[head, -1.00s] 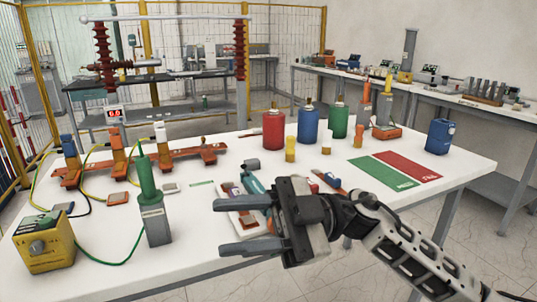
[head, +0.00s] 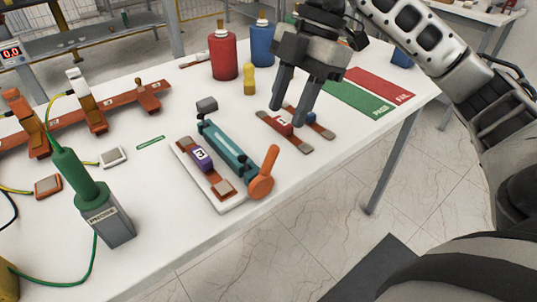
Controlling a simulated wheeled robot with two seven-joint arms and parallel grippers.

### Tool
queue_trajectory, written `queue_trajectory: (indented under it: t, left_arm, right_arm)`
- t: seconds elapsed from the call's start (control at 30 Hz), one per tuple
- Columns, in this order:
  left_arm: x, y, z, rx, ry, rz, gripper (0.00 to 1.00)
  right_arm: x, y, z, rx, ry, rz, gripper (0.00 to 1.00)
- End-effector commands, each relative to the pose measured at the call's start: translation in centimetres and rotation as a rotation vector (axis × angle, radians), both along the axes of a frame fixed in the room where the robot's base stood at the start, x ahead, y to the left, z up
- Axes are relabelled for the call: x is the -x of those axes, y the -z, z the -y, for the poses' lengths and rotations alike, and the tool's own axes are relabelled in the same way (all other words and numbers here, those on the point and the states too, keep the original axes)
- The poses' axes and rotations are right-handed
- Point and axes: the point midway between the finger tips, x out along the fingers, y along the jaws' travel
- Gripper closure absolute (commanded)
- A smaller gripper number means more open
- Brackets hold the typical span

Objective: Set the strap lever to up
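An orange lever (head: 264,174) with a round base stands at the near end of a teal elongated device (head: 225,148) on the white table. Beside that device, a copper-coloured strap with a purple block marked 3 (head: 202,158) lies on a white tray (head: 235,205). My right gripper (head: 286,114) points down with its fingers apart, above or just at a strap with a red block (head: 280,125). I cannot tell whether the fingertips touch it. Nothing shows held between the fingers. The gripper is to the right of the orange lever and apart from it. My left gripper is out of view.
A strap with a blue block (head: 312,118) lies right of the red one. Green and red mats (head: 355,100) lie further right. Red (head: 224,55) and blue bottles stand behind, with a small yellow one (head: 249,80). A green-topped tester (head: 105,215) stands at left.

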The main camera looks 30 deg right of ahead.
Motion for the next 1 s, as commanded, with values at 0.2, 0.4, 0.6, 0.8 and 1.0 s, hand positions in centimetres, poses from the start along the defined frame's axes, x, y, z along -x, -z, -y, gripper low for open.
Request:
queue_trajectory:
  t: [0.2,0.4,0.6,0.8,1.0]
  left_arm:
    - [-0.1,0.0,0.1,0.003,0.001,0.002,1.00]
    - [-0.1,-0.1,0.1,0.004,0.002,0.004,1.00]
    - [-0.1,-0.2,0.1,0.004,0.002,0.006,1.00]
    - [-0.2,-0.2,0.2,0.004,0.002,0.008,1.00]
    - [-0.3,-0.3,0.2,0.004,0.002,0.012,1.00]
  right_arm:
    - [0.2,4.7,-1.9,-0.001,-0.003,-0.004,0.60]
    - [0.3,7.8,-3.3,-0.004,-0.004,-0.002,0.60]
    - [0.3,9.4,-3.9,-0.002,-0.002,0.001,0.60]
    - [0.3,9.7,-4.1,-0.002,-0.002,0.001,0.60]
    - [0.3,9.7,-4.0,-0.002,-0.001,0.002,0.79]
